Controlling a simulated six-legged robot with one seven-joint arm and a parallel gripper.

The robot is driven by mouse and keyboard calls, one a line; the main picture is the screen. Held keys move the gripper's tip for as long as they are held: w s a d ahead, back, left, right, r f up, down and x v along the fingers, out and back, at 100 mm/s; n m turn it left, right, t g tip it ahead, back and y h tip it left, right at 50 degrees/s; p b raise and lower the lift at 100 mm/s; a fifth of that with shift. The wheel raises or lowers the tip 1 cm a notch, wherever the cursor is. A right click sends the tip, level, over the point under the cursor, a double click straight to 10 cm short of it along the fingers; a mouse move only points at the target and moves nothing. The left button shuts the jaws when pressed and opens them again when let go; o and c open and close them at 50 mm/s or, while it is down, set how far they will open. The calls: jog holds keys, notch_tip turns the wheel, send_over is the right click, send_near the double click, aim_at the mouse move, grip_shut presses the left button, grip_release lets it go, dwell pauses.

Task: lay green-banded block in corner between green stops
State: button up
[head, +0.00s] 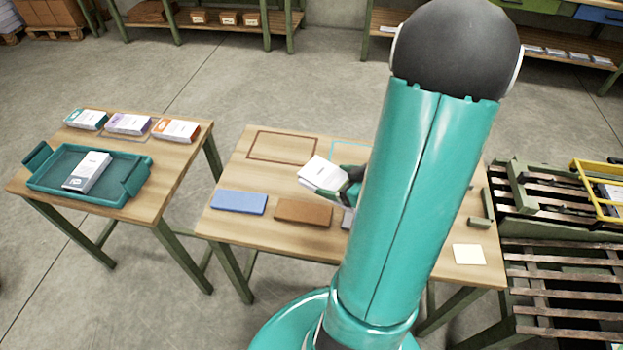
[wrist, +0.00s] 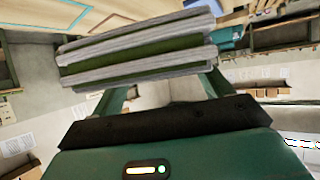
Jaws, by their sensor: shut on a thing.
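My gripper (wrist: 158,80) is shut on a block of stacked paper with a green band (wrist: 140,50), seen close up in the wrist view. In the head view the block (head: 322,173) shows a white top face and is held above the middle of the wooden table. My gripper (head: 340,188) is partly hidden behind the block and my arm. Green stops (head: 480,222) show at the right end of that table, just right of my arm. My arm hides part of the table, so I cannot see the whole corner between the stops.
A blue pad (head: 238,202) and a brown pad (head: 303,212) lie along the table's front. A brown outline (head: 283,146) is at the back. A pale card (head: 468,254) lies front right. The left table holds a teal tray (head: 55,186) with a block inside. A slatted conveyor (head: 560,280) stands right.

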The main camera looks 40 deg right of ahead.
aim_at(330, 165)
jog(key=w+d+f, duration=0.1)
jog(key=w, duration=0.1)
jog(key=w+d+f, duration=0.2)
jog(key=w, duration=0.1)
jog(key=w+d+f, duration=0.1)
jog(key=w+d, duration=0.1)
jog(key=w, duration=0.1)
jog(key=shift+f, duration=0.2)
jog(key=w+f, duration=0.1)
jog(key=w+d+f, duration=0.1)
jog(key=f, duration=0.1)
jog(key=w+d+f, duration=0.1)
jog(key=shift+f, duration=0.35)
jog(key=shift+w+d+f, duration=0.1)
jog(key=shift+w+f, duration=0.1)
jog(key=shift+w+d+f, duration=0.1)
jog(key=shift+w+f, duration=0.05)
jog(key=shift+f, duration=0.75)
jog(key=shift+w+d+f, duration=0.1)
jog(key=shift+f, duration=0.8)
jog(key=shift+f, duration=0.15)
jog(key=o, duration=1.3)
jog(key=shift+o, duration=0.2)
jog(key=shift+s+r, duration=0.1)
jog(key=shift+r, duration=0.1)
jog(key=v, duration=1.1)
jog(key=shift+s+r, duration=0.25)
